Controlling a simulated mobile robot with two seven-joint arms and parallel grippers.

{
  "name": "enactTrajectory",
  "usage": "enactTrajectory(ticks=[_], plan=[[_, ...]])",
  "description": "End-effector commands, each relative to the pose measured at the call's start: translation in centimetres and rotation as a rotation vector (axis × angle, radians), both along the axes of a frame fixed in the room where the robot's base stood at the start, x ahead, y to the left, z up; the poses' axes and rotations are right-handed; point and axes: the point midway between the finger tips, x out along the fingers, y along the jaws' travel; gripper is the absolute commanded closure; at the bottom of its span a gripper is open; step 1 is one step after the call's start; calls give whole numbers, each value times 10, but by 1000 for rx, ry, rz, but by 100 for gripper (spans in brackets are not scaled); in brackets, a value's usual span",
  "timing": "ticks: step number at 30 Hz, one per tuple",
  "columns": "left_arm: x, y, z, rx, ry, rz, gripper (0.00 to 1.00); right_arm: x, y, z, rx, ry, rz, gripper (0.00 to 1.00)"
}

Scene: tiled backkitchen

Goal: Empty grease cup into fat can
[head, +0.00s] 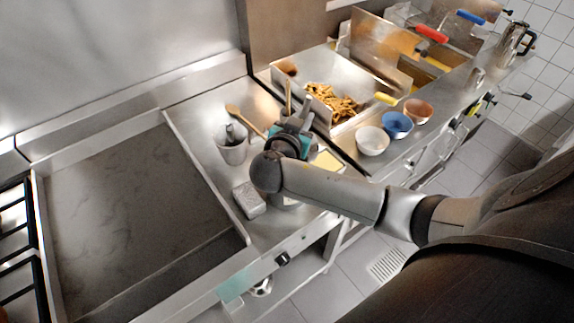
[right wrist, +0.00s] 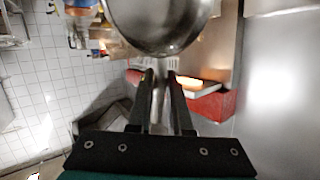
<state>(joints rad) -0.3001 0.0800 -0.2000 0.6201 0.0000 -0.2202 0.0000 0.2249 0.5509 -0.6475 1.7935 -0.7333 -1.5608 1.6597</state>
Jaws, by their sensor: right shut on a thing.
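My right gripper (head: 298,122) is above the steel counter beside the griddle, its arm coming in from the right. In the right wrist view the fingers (right wrist: 161,78) are shut on a narrow metal handle. A round, shiny steel cup (right wrist: 160,22) shows just beyond the fingertips, and I take it for the grease cup. Its contents cannot be made out. In the head view the gripper and wrist mostly hide it. A metal can (head: 286,202) shows partly under my forearm; I cannot tell whether it is the fat can. My left gripper is not in view.
A metal pot with utensils (head: 231,152) and a grey block (head: 248,201) stand left of my wrist. The flat griddle (head: 130,210) lies further left. A tray of fries (head: 335,103) is behind. White (head: 372,142), blue (head: 397,126) and brown (head: 418,111) bowls line the right.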

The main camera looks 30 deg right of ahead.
Motion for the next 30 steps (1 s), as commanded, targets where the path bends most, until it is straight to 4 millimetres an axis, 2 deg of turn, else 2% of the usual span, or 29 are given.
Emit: enactTrajectory(ticks=[17,25,30], plan=[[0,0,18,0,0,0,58,3,-42,-17,319,22,-3,100],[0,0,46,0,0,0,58,5,-59,-13,479,33,-4,100],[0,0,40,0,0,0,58,6,-71,-29,575,41,-4,100]])
